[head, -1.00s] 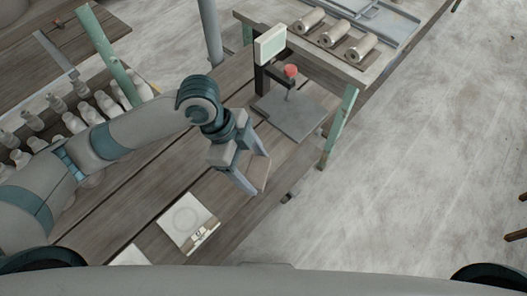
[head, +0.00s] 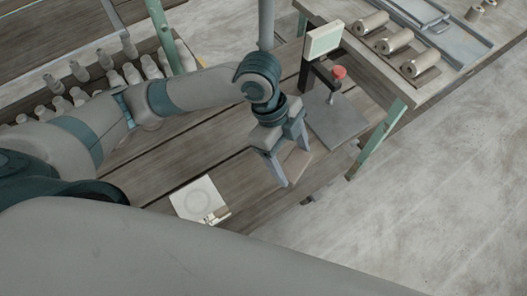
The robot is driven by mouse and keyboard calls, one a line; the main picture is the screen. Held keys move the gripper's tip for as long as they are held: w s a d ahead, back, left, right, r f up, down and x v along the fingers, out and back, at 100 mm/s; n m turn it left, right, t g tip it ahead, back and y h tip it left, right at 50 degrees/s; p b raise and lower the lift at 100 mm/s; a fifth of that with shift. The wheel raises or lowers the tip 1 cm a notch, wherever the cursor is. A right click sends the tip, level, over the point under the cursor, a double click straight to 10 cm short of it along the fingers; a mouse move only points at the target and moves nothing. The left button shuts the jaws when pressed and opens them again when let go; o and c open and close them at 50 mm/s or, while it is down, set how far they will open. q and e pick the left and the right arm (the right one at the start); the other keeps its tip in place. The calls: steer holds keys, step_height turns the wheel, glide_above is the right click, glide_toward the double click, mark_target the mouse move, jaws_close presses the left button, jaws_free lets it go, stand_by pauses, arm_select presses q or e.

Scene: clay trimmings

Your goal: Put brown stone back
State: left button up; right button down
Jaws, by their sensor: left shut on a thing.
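My left gripper (head: 292,166) reaches in from the left and points down over the wooden table (head: 150,188). It is shut on a flat brown piece, which I take to be the brown stone (head: 297,166). The stone shows between the two fingers and is partly hidden by them. I cannot tell whether its lower edge touches the table. My right gripper is not in view.
A stand with a grey plate (head: 340,124), red knob (head: 339,72) and pale panel (head: 323,40) is right of the gripper. Several pale bottles (head: 132,74) stand at left. A bench (head: 350,62) holds several rollers.

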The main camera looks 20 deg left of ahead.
arm_select(q)
steer(key=w+a+f, duration=0.1)
steer(key=a, duration=0.1)
steer(key=w+a+f+p, duration=0.1)
steer(key=a+f, duration=0.1)
steer(key=a, duration=0.1)
steer(key=w+a+f+p, duration=0.1)
steer(key=w+a+f, duration=0.1)
steer(key=a, duration=0.1)
steer(key=shift+f, duration=0.1)
steer(key=shift+w+a+f+p, duration=0.3)
steer(key=shift+w+a+f, duration=0.05)
steer(key=shift+a, duration=0.1)
steer(key=shift+f+p, duration=0.8)
steer(key=shift+f, duration=1.25)
steer(key=shift+f, duration=0.15)
steer(key=o, duration=1)
